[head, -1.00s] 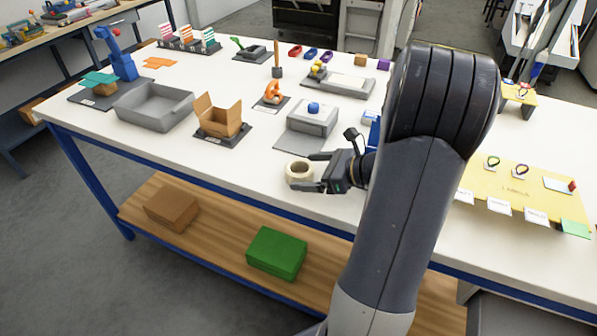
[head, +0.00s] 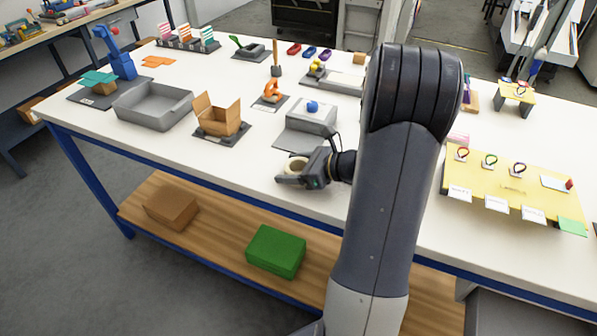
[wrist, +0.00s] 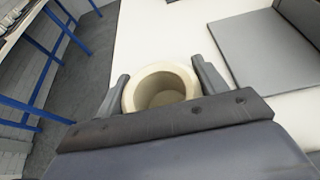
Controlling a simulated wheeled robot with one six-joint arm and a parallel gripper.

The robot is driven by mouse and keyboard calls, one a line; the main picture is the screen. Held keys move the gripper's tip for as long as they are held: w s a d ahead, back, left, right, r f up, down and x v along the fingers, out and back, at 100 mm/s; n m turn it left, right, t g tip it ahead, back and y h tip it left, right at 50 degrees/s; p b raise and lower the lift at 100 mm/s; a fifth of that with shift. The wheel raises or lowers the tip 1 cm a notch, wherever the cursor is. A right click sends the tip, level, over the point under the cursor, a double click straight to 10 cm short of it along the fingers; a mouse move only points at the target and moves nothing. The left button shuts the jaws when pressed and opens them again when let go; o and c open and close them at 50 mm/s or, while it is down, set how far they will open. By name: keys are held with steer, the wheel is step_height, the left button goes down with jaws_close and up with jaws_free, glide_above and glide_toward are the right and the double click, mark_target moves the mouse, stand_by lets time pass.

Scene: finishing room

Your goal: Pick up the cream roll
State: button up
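The cream roll (head: 294,165) is a short hollow cylinder standing near the front edge of the white table. In the head view my gripper (head: 287,172) is around it and hides part of it. In the wrist view the roll (wrist: 160,84) sits between my two fingers (wrist: 160,88), its open hole facing the camera. The left finger is close beside the roll's wall and the right finger is beside its other side, with slight gaps or light contact that I cannot tell apart. The fingers stand apart, and a firm grip is not clear.
A grey flat plate and block with a blue knob (head: 312,106) stand just behind the roll. An open cardboard box (head: 217,120) and a grey tray (head: 153,113) are to the left. A yellow label board (head: 500,185) lies to the right. The table's front edge is close.

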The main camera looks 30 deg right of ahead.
steer(key=c, duration=0.6)
